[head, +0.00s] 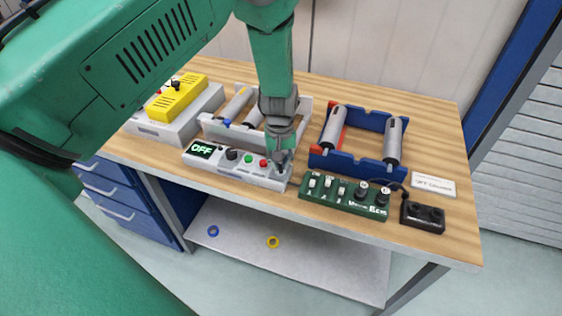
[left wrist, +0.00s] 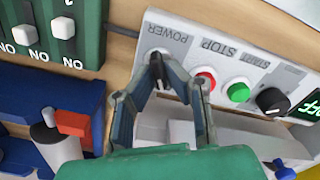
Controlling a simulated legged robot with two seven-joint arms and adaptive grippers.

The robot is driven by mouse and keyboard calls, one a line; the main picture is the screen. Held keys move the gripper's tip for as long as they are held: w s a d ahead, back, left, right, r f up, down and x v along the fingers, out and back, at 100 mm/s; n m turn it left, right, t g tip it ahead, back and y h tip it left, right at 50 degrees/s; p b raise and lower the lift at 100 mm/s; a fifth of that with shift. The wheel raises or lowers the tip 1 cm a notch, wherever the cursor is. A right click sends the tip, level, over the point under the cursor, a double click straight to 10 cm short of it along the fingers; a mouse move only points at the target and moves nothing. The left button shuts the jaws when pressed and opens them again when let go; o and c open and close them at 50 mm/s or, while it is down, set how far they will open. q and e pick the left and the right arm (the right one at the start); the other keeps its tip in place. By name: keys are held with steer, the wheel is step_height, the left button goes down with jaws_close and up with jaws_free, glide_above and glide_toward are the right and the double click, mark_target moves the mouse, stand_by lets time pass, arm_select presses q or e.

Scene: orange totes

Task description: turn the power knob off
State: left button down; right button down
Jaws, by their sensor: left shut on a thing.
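The grey control box (head: 228,171) sits near the front edge of the table. Its display (head: 202,150) reads OFF. In the left wrist view, the black power knob (left wrist: 156,60) sits at the box's end, beside the POWER label. My left gripper (head: 281,158) comes down over that end of the box in the head view. In the left wrist view, its fingertips (left wrist: 156,82) are closed on the knob and partly cover it. My right gripper is in neither view.
The box also carries a red button (left wrist: 205,79), a green button (left wrist: 238,92) and another black knob (left wrist: 272,101). A green switch panel (head: 343,208) stands to the right. A blue rack (head: 366,122) with grey cylinders and a white rack (head: 305,107) stand behind.

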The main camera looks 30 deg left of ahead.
arm_select(q)
steer(key=shift+w+a+r+n, duration=0.1)
steer(key=shift+w+r+n, duration=0.05)
steer(key=shift+n, duration=1.35)
steer(key=c, duration=1.6)
jaws_free()
